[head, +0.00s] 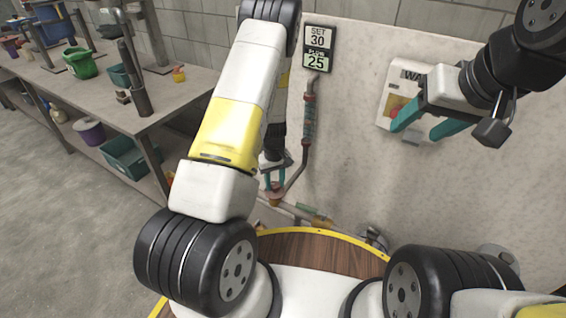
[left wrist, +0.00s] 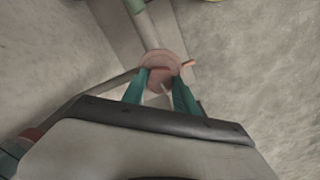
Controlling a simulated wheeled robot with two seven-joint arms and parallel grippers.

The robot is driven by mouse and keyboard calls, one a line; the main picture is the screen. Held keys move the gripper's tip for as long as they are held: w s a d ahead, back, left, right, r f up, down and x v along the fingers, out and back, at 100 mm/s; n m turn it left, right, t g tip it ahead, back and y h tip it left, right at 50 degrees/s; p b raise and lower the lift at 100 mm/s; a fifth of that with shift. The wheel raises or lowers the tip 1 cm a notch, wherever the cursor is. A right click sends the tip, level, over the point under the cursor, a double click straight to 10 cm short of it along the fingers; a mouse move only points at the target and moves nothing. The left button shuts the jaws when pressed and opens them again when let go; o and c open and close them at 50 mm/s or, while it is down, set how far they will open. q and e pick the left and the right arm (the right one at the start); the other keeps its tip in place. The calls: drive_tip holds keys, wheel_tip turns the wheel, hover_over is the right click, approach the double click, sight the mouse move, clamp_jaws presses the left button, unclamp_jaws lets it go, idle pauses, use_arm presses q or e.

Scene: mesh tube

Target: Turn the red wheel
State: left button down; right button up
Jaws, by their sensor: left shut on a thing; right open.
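The red wheel (left wrist: 160,58) shows in the left wrist view as a small dull red disc with a short peg at its right side, at the end of a grey-green pipe. In the head view the wheel (head: 275,200) is a small orange-brown piece low on the pipework. My left gripper (head: 274,187) points down at it. Its teal fingers, also in the left wrist view (left wrist: 161,76), are shut on the wheel, one on each side. My right gripper (head: 430,127) is open and empty, in front of the wall panel, well away from the wheel.
A display (head: 317,49) on the panel reads SET 30 and FLOW 25. A wall box (head: 398,78) with a red and yellow part stands behind my right gripper. A workbench (head: 165,110) with containers is at left.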

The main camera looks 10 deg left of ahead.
sight(275, 184)
use_arm(q)
drive_tip(key=shift+n, duration=2.6)
drive_tip(key=c, duration=0.9)
unclamp_jaws()
drive_tip(key=shift+c, duration=0.2)
wheel_tip(275, 184, up, 8)
drive_tip(key=shift+f, duration=0.1)
